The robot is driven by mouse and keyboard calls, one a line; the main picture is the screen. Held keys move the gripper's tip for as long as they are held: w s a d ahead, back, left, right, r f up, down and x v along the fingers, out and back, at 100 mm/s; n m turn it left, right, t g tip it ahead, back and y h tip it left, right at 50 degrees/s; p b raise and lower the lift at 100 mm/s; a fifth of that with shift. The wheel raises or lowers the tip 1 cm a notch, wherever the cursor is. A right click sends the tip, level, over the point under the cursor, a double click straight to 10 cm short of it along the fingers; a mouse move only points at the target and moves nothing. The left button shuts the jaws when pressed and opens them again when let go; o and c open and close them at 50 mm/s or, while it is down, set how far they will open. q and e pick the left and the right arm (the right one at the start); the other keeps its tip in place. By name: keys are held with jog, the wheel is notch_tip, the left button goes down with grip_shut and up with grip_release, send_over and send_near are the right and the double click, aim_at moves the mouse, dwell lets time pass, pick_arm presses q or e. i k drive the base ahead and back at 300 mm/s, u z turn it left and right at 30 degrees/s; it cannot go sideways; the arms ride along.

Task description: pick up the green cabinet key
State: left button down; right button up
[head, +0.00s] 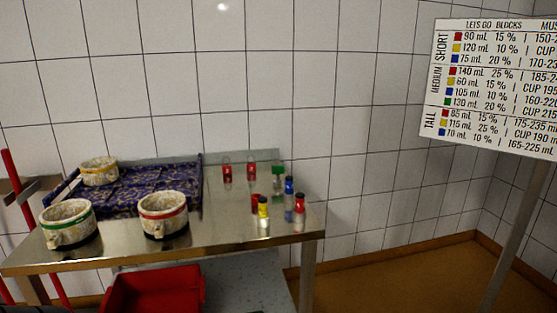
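A small green item (278,171) stands at the back right of the metal table, beside a blue-topped item. It is too small to tell whether it is the green cabinet key. Two red items (227,172) with pale marks stand to its left at the back of the table. No other green key shape shows. Neither of my grippers is in view.
The metal table (215,235) bears moulds with green (68,226), red (163,217) and yellow bands, the last on a blue patterned cloth (130,185). Small coloured containers (263,209) stand at its right. A red crate (160,291) sits below. A sign (495,85) stands right.

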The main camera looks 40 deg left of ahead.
aim_at(277, 169)
jog(key=u, duration=0.8)
jog(key=i, duration=1.3)
jog(key=u, duration=1.6)
jog(key=i, duration=0.45)
jog(key=u, duration=0.4)
